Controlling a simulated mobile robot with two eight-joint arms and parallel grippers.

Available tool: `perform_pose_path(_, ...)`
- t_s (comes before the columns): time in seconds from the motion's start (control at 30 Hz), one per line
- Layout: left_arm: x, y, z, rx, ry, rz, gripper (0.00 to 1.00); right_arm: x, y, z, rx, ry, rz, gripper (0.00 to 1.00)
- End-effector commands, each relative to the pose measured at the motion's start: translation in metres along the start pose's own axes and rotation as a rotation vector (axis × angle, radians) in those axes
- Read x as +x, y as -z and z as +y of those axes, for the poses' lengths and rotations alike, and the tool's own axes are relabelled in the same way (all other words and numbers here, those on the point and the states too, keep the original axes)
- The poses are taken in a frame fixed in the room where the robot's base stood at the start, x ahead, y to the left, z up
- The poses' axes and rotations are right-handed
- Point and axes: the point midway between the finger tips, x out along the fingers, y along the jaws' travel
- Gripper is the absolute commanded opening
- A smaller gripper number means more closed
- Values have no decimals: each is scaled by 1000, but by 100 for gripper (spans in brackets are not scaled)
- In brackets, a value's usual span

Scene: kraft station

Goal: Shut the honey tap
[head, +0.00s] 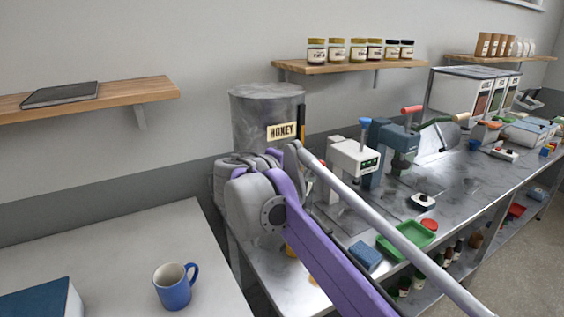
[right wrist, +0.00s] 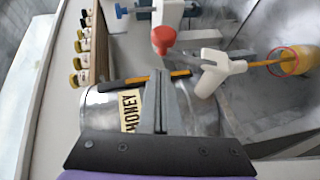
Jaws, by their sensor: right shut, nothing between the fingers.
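The grey metal honey tank (head: 267,105) stands against the wall behind my right arm, and its HONEY label (head: 282,131) faces out. The tank also shows in the right wrist view (right wrist: 98,110). There, the white tap (right wrist: 215,75) juts from its front, with a red knob (right wrist: 163,38) beside it that seems to be its handle. A thin orange stream runs from the tap to a yellow-orange jar (right wrist: 297,61). My right gripper (right wrist: 162,78) is shut and empty in front of the tank, apart from the knob. My arm hides the tap in the head view.
A white press (head: 350,170) and a dark blue press (head: 395,150) stand right of the tank. A green tray (head: 408,242) and blue sponge (head: 365,256) lie on the counter. A blue mug (head: 173,287) stands on the left table. Jars line the shelf (head: 350,66) above.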

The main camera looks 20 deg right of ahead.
Motion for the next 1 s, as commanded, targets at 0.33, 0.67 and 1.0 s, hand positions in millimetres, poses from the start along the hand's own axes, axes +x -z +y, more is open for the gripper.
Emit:
perform_pose_path(0.33,1,-1,0,0,0,-1,50,4,-19,0,0,0,0,0)
perform_pose_path(0.67,0,0,0,0,0,0,50,4,-18,0,3,5,0,0)
perform_pose_path(1.0,-9,6,0,0,0,4,50,6,-19,2,32,59,0,0)
